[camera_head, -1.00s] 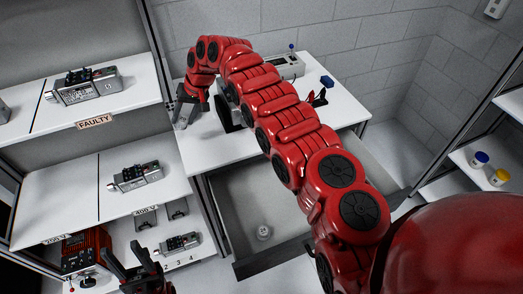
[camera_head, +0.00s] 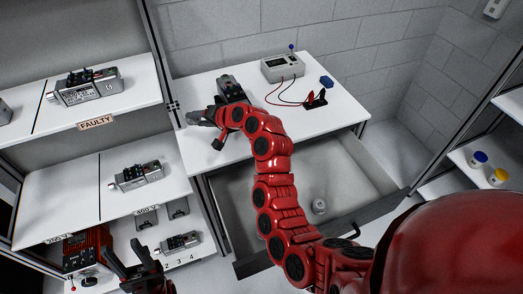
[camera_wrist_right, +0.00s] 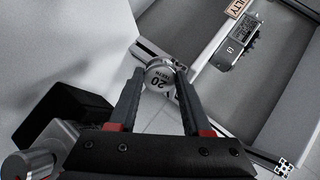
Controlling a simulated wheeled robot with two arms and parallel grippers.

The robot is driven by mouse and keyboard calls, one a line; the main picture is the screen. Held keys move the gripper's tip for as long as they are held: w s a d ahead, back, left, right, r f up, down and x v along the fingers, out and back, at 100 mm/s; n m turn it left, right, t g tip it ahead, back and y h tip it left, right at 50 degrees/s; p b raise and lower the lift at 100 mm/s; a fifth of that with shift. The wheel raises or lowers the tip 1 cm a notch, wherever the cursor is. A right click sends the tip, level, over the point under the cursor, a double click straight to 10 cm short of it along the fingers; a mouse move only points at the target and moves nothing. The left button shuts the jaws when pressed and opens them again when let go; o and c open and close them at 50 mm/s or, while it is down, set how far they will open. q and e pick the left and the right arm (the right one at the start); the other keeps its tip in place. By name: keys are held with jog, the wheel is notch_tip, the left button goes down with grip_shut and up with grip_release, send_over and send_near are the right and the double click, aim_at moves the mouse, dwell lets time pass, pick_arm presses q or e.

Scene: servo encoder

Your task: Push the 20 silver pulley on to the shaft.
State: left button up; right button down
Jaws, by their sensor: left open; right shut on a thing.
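The silver pulley (camera_wrist_right: 159,84) is marked 20 and sits between the fingertips of my right gripper (camera_wrist_right: 159,73), which is shut on it. In the head view the right gripper (camera_head: 203,119) is over the left end of the table, beside a black unit (camera_head: 232,88); the pulley cannot be made out there. In the right wrist view a dark block (camera_wrist_right: 68,108) and a silver cylinder (camera_wrist_right: 30,166) lie left of the gripper, apart from the pulley. I cannot make out the shaft clearly. My left gripper (camera_head: 139,262) is open and empty, low before the shelves.
A meter (camera_head: 282,67) with leads and a blue item (camera_head: 327,82) stand on the table (camera_head: 200,88). An open drawer (camera_head: 345,180) below holds a small silver round part (camera_head: 319,205). Shelves (camera_head: 75,185) with servo units (camera_head: 138,175) stand at left.

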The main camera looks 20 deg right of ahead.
jog(key=s+d+f+m+t+h+p, duration=0.15)
jog(key=s+d+m+t+h, duration=0.25)
jog(key=s+d, duration=0.4)
jog(key=s+d+f+m+t+h, duration=0.3)
jog(key=s+d+t, duration=0.1)
jog(key=s+d, duration=0.35)
jog(key=w, duration=0.6)
jog(key=shift+w+a+p, duration=0.3)
jog(key=shift+w+a, duration=0.05)
jog(key=shift+a, duration=0.05)
jog(key=shift+w+r, duration=0.1)
jog(key=shift+w, duration=0.4)
jog(key=shift+c, duration=0.4)
grip_release()
jog(key=shift+s, duration=0.15)
dwell(0.4)
jog(key=shift+s+b, duration=0.45)
jog(key=shift+s, duration=0.95)
